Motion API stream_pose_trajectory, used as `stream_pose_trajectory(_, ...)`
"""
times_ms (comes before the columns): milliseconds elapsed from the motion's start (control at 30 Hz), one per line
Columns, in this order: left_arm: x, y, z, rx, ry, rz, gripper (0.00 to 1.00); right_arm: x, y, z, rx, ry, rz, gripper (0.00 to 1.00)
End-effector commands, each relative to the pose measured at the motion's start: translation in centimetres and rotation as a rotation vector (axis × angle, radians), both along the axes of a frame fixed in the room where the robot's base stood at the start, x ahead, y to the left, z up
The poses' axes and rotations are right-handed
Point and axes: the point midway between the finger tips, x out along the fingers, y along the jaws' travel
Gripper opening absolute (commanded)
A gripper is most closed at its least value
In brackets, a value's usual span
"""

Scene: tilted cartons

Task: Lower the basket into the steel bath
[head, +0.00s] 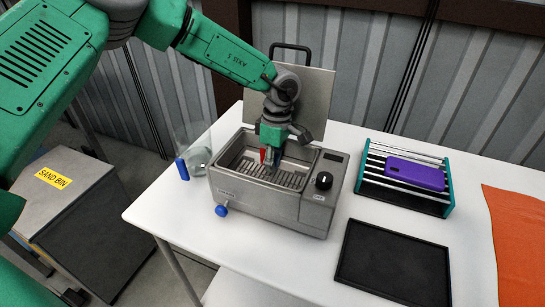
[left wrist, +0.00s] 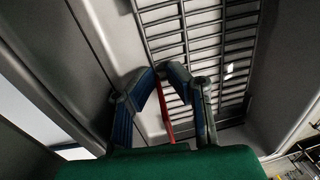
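The steel bath (head: 318,205) stands on the white table, its lid (head: 312,105) raised behind it. The wire basket (head: 262,171) shows as a dark grid inside the bath opening; it also fills the back of the left wrist view (left wrist: 205,45). How deep it sits is hard to judge. My left gripper (head: 271,160) points down into the bath. In the left wrist view its blue fingertips (left wrist: 162,70) are close together on a thin red strip (left wrist: 164,112), which looks like the basket's handle. My right gripper is not in view.
A rack (head: 447,200) with a purple block (head: 414,174) stands to the right. A black tray (head: 395,262) lies before it, near an orange cloth (head: 520,240). A clear vessel (head: 199,157) stands close left of the bath. A sand bin (head: 70,190) is beside the table.

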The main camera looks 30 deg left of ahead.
Motion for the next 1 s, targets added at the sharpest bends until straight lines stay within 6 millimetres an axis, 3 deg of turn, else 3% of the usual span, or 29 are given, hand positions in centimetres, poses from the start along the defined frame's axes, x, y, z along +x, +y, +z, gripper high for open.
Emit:
stream_pose_trajectory(33, 1.4, 0.4, 0.6, -0.003, -0.047, 0.010, 0.29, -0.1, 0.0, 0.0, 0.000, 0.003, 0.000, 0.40)
stream_pose_trajectory(133, 1.5, 0.5, 1.0, -0.006, -0.055, 0.015, 0.29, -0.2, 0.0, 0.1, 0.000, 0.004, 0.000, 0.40)
stream_pose_trajectory(367, 1.5, 0.3, 2.5, -0.009, -0.061, 0.014, 0.29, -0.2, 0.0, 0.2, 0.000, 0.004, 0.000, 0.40)
stream_pose_trajectory(700, 0.9, -0.2, 7.4, -0.007, -0.041, 0.009, 0.29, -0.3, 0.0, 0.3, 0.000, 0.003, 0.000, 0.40)
stream_pose_trajectory(1000, 0.3, -0.3, 8.6, -0.001, -0.025, 0.004, 0.29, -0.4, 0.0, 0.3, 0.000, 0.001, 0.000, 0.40)
